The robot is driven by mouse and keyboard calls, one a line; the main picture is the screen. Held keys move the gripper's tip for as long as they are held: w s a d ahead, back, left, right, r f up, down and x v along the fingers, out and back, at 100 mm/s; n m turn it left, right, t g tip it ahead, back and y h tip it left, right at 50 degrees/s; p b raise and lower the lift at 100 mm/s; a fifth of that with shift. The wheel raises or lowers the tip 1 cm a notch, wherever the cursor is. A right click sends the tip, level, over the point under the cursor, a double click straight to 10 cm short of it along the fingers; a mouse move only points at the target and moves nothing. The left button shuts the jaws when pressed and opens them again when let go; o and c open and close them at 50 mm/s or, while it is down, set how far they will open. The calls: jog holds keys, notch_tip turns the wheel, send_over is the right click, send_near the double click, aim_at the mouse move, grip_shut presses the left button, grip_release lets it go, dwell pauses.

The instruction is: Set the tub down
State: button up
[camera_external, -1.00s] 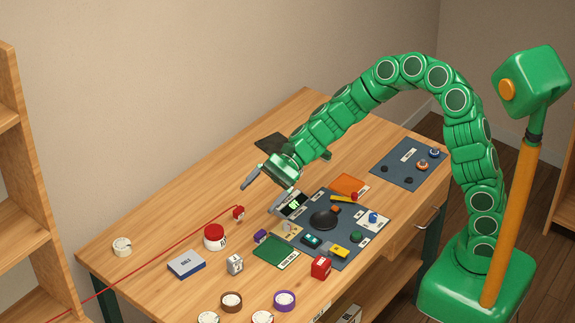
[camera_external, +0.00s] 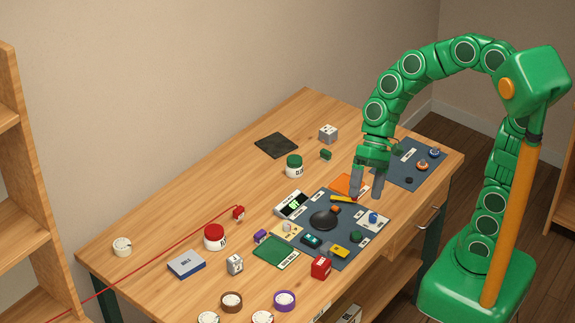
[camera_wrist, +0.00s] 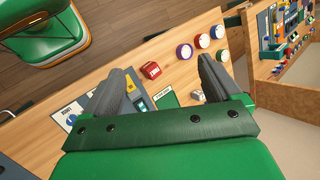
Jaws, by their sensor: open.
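My gripper (camera_external: 367,194) is open, pointing down over the right part of the desk, by the orange patch (camera_external: 346,183). In the wrist view its fingers (camera_wrist: 166,66) are wide apart with nothing held between them. A white tub with a green lid (camera_external: 294,166) stands upright on the desk, to the left of my gripper and apart from it. A larger white tub with a red lid (camera_external: 214,237) stands upright farther left. The pictures do not tell which of the two the task means.
A dark square mat (camera_external: 276,145) lies behind the green-lidded tub. A grey box (camera_external: 328,132) stands at the back. The blue-grey board (camera_external: 345,243) with a black dome (camera_external: 324,219) and small parts lies below my gripper. A thin red line crosses the left desk.

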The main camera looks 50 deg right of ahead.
jog(key=s+d+n+h, duration=0.1)
jog(key=s+d+h, duration=0.2)
jog(key=s+d, duration=0.4)
jog(key=s+d+h, duration=0.3)
jog(key=s+d, duration=0.4)
jog(key=d, duration=0.5)
jog(key=shift+d+f+n+h, duration=0.35)
jog(key=shift+f+n+h, duration=0.05)
jog(key=shift+f, duration=0.05)
jog(key=shift+a, duration=0.3)
jog(key=shift+o, duration=0.8)
jog(key=shift+w+d, duration=0.15)
jog(key=shift+d, duration=0.15)
jog(key=t, duration=0.2)
send_over(259, 233)
notch_tip(259, 233, down, 8)
notch_tip(259, 233, down, 10)
jog(key=shift+d+r, duration=0.1)
jog(key=shift+r, duration=0.05)
